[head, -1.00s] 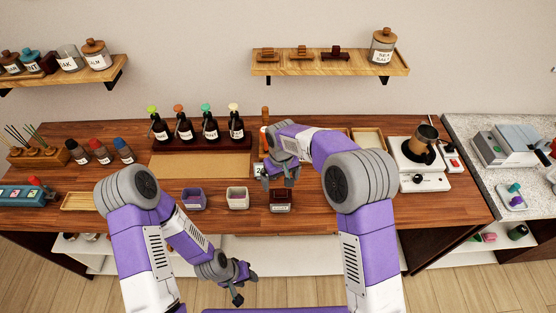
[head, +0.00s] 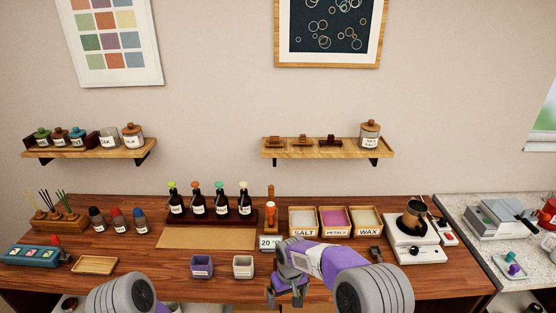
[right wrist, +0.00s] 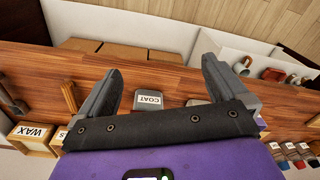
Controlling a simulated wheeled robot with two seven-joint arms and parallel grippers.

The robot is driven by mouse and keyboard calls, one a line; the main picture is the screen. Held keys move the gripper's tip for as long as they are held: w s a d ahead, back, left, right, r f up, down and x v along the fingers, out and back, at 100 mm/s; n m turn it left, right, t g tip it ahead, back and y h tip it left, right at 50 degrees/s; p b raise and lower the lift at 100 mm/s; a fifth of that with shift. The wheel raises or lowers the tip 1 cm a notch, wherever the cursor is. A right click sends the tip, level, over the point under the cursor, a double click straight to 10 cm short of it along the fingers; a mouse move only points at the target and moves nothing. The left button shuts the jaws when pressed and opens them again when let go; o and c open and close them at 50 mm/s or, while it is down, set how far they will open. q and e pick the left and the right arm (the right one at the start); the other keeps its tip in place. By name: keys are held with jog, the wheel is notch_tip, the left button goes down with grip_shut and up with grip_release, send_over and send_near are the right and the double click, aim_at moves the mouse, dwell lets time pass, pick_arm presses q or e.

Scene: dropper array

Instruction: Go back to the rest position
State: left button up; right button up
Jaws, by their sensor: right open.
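My right gripper (head: 287,292) is low in the middle of the head view, over the front of the wooden table (head: 175,280). In the right wrist view its two fingers (right wrist: 160,82) stand wide apart with nothing between them. A small container labelled COAT (right wrist: 148,101) shows beyond the fingers, apart from them. Of my left arm only a grey joint shows at the bottom left of the head view; the left gripper is out of view.
A purple cup (head: 202,267) and a pale cup (head: 243,267) stand left of my right gripper. Behind are dropper bottles (head: 210,206) in a rack, boxes labelled SALT (head: 303,232) and WAX (head: 367,232), and a scale (head: 412,250) at right. Shelves (head: 325,152) hang on the wall.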

notch_tip(320, 180, down, 10)
jog(key=s+d+m+y+b, duration=0.1)
jog(key=d+b, duration=0.1)
pick_arm(q)
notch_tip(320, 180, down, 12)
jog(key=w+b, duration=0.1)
jog(key=b, duration=0.8)
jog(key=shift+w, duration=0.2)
pick_arm(e)
jog(key=s+d+f+m+y, duration=0.1)
jog(key=s+d+f+m, duration=0.1)
jog(key=s+f, duration=0.7)
jog(key=s+d+f+m+y, duration=0.1)
jog(key=s+d+f+m, duration=0.2)
jog(key=s+f, duration=0.7)
jog(key=s+m, duration=0.1)
jog(key=s, duration=0.2)
jog(key=shift+f+y, duration=0.25)
jog(key=shift+y, duration=0.15)
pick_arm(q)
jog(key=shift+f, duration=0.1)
pick_arm(e)
jog(key=shift+s, duration=0.1)
